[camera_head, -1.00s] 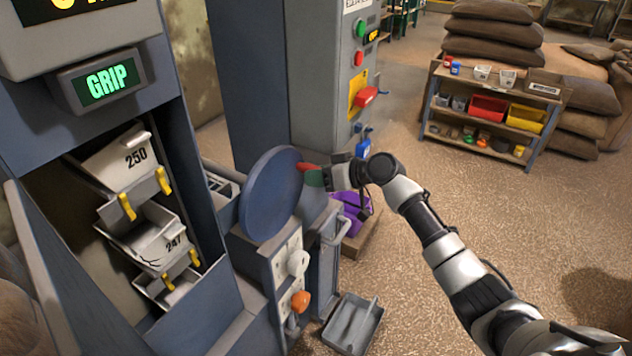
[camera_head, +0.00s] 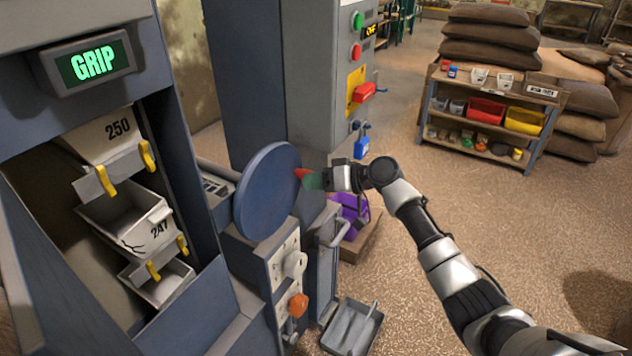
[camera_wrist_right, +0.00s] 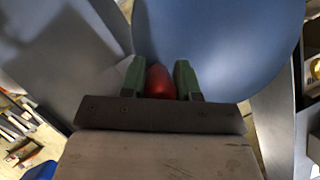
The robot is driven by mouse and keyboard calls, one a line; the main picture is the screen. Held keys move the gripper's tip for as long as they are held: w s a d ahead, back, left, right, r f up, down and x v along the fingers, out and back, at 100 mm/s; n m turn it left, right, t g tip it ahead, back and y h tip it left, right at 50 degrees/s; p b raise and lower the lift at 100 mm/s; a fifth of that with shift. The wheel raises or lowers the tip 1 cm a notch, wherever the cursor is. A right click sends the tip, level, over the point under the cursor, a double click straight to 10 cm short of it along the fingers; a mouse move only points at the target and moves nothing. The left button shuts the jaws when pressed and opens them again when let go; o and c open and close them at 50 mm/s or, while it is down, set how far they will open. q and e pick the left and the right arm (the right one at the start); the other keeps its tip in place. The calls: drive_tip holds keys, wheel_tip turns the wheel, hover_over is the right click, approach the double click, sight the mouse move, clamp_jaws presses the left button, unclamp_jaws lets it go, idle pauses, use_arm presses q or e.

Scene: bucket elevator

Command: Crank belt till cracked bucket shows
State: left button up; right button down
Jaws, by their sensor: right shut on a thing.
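The blue crank disc (camera_head: 266,192) stands upright on the side of the elevator housing. My right gripper (camera_head: 309,178) is at its right edge, shut on the red crank handle (camera_head: 300,174). In the right wrist view the red handle (camera_wrist_right: 160,82) sits between the green fingers. In the housing's opening a white bucket marked 250 (camera_head: 105,137) hangs at the top. Below it is bucket 247 (camera_head: 128,218), with dark crack lines on its front. Another bucket (camera_head: 163,283) is partly visible under it. My left gripper is not in view.
A lit display (camera_head: 95,62) above the opening reads GRIP. A panel with a white knob (camera_head: 295,264) and an orange knob (camera_head: 299,305) is below the disc. A grey tray (camera_head: 352,326) lies on the floor. A shelf of bins (camera_head: 490,115) stands back right.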

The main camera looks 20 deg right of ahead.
drive_tip(key=c, duration=0.8)
unclamp_jaws()
drive_tip(key=shift+f, duration=0.1)
drive_tip(key=shift+b+v, duration=0.85)
drive_tip(key=shift+v, duration=4.6)
